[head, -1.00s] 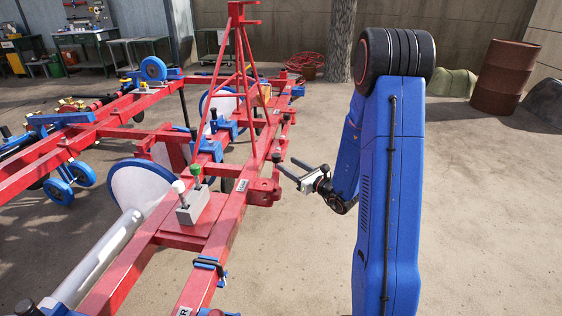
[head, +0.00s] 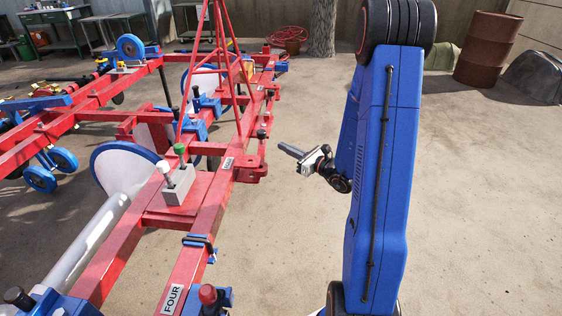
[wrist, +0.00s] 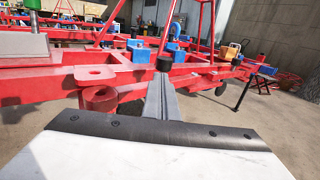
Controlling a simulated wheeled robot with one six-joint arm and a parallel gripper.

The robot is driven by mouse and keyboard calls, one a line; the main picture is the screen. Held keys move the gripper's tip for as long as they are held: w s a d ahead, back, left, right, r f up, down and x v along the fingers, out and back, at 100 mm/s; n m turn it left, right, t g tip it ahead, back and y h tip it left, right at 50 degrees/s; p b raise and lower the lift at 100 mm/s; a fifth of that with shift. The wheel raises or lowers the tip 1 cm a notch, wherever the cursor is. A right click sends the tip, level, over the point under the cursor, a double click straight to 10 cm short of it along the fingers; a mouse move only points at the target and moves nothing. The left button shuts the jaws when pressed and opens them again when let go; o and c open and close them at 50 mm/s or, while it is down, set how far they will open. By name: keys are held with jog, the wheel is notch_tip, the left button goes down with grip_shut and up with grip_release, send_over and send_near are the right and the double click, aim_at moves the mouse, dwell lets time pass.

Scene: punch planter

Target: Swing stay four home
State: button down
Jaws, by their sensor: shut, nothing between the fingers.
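The label FOUR (head: 172,298) is on the near end of a red beam of the planter frame. A red knob (head: 207,294) stands on a blue block beside it. I cannot tell which part is stay four. My gripper (head: 281,147) is shut and empty, in the open right of the red frame. It points left toward a red lug (head: 250,170) and a black knob (head: 262,134). In the wrist view the shut fingers (wrist: 163,84) overlap the area just below the black knob (wrist: 164,62); contact cannot be told.
A grey box (head: 177,185) with a white and a green knob sits on the frame. A red A-shaped mast (head: 218,70) rises behind it. A long grey cylinder (head: 88,243) lies at left. Bare ground is clear to the right, up to a rusty barrel (head: 488,50).

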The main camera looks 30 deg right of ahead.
jog(key=n+y, duration=0.1)
jog(key=n+g+y, duration=0.7)
jog(key=g+y, duration=0.1)
jog(key=g, duration=0.1)
send_near(266, 172)
jog(key=x, duration=0.6)
jog(key=shift+w+f, duration=0.2)
jog(key=shift+w, duration=0.05)
jog(key=shift+d, duration=0.1)
jog(key=shift+s+x, duration=0.2)
jog(key=shift+x, duration=1.8)
jog(key=s+v, duration=0.1)
jog(key=v, duration=1.3)
jog(key=shift+s+a, duration=0.25)
jog(key=shift+a, duration=0.15)
